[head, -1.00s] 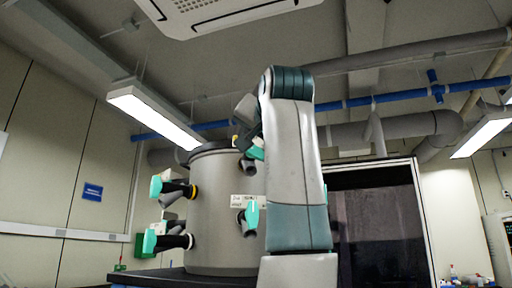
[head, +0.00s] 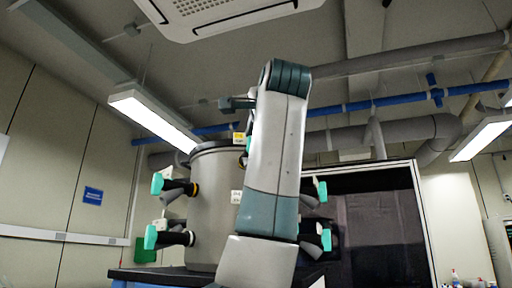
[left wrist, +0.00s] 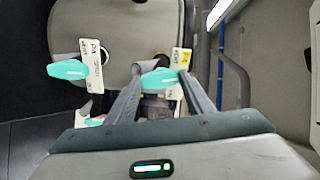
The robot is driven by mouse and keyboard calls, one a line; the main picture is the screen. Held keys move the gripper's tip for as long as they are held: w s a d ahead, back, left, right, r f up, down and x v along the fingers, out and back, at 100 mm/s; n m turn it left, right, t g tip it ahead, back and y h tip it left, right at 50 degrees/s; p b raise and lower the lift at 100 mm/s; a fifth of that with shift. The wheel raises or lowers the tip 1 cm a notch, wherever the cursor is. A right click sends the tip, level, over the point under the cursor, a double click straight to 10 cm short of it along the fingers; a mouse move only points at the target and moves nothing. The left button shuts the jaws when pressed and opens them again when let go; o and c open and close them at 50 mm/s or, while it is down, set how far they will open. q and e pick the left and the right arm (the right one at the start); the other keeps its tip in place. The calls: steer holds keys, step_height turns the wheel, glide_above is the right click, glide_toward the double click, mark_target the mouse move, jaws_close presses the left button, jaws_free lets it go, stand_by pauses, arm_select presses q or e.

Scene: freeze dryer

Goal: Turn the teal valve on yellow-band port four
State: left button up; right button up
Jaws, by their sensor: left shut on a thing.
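In the left wrist view, my left gripper (left wrist: 161,72) is shut on a teal valve (left wrist: 159,78), with one finger on each side of the handle. The handle lies nearly crosswise in the picture. A white label with a yellow band (left wrist: 182,62) stands just right of it. In the head view, the yellow-band label (head: 239,137) shows near the top of the grey drum (head: 208,215). A sliver of teal (head: 248,145) shows beside it. My left arm hides the fingertips there. My right gripper is not in view.
Another teal valve with a white label (left wrist: 92,66) sits to the left in the wrist view. In the head view, other teal valves stick out at the drum's left (head: 156,184) and right (head: 321,191). A dark-fronted cabinet (head: 380,225) stands at the right.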

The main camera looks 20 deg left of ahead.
arm_select(q)
steer(key=shift+m+b, duration=0.3)
steer(key=shift+m, duration=1.1)
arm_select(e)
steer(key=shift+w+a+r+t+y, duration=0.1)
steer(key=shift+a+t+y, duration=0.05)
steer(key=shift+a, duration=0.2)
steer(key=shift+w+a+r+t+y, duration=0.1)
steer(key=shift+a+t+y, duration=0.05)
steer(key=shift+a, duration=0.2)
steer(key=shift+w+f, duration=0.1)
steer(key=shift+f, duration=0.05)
arm_select(q)
steer(key=o, duration=1)
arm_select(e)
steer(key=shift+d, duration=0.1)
arm_select(q)
steer(key=shift+o, duration=0.2)
steer(key=shift+s, duration=0.1)
steer(key=b+v, duration=0.3)
steer(key=v, duration=1.4)
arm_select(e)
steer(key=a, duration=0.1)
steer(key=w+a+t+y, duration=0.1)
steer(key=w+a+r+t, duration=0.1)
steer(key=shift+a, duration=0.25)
arm_select(q)
steer(key=shift+f, duration=0.15)
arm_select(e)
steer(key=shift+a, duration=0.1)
